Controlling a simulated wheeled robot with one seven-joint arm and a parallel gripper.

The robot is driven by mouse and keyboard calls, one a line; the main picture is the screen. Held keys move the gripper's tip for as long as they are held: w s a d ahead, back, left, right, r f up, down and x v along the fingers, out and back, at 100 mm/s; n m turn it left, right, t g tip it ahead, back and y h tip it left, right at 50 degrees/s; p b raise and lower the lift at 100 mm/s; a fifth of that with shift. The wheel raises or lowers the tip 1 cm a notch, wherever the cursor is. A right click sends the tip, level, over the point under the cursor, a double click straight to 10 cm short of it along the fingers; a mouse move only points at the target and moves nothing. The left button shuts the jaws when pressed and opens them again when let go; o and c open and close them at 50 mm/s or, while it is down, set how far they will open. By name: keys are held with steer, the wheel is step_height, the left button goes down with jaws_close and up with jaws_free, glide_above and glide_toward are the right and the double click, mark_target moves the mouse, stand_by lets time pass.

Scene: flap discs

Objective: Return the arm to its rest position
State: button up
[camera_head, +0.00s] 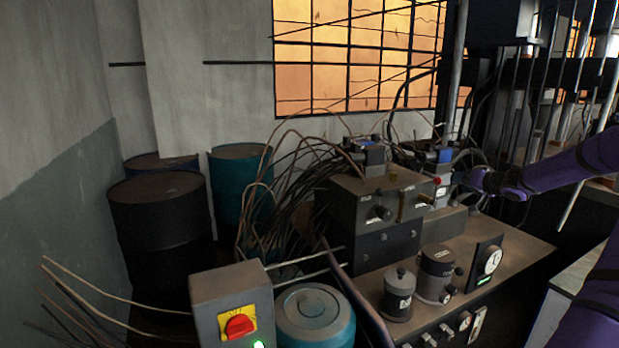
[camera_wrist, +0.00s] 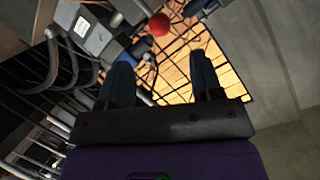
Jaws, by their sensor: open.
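My purple arm (camera_head: 560,170) reaches in from the right edge of the head view toward the machine on the bench. My gripper (camera_head: 462,178) is at its end, beside the blue-topped fitting of the machine, small and dark there. In the wrist view my gripper (camera_wrist: 160,72) has its two dark fingers spread apart with nothing between them. A red ball knob (camera_wrist: 159,24) shows beyond the fingertips, apart from them as far as I can tell. A red knob (camera_head: 437,181) also shows near my gripper in the head view.
The bench (camera_head: 520,245) carries a grey control box (camera_head: 380,205), small canisters (camera_head: 398,300) and a dial gauge (camera_head: 490,260). Loose cables (camera_head: 285,185) crowd behind it. Upright rods (camera_head: 575,120) stand close to my arm. Drums (camera_head: 160,230) stand at left.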

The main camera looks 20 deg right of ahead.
steer(key=shift+a, duration=0.1)
steer(key=s+a+r+n+g+y, duration=0.1)
steer(key=a+r+n+g, duration=0.15)
steer(key=a, duration=0.95)
steer(key=s+a+r+n+g+y, duration=0.1)
steer(key=a+r+n+g, duration=0.2)
steer(key=a, duration=1)
steer(key=s+a+r+n+g+y, duration=0.15)
steer(key=a+r, duration=0.25)
steer(key=a, duration=0.8)
steer(key=s+a+r+g+h, duration=0.1)
steer(key=s+a+r+h, duration=0.15)
steer(key=s+a, duration=0.65)
steer(key=s+a+r+g+h, duration=0.15)
steer(key=s+a+r, duration=0.3)
steer(key=s, duration=0.85)
steer(key=s+f+m, duration=0.1)
steer(key=s, duration=0.9)
steer(key=shift+s+f, duration=0.4)
steer(key=shift+h, duration=0.25)
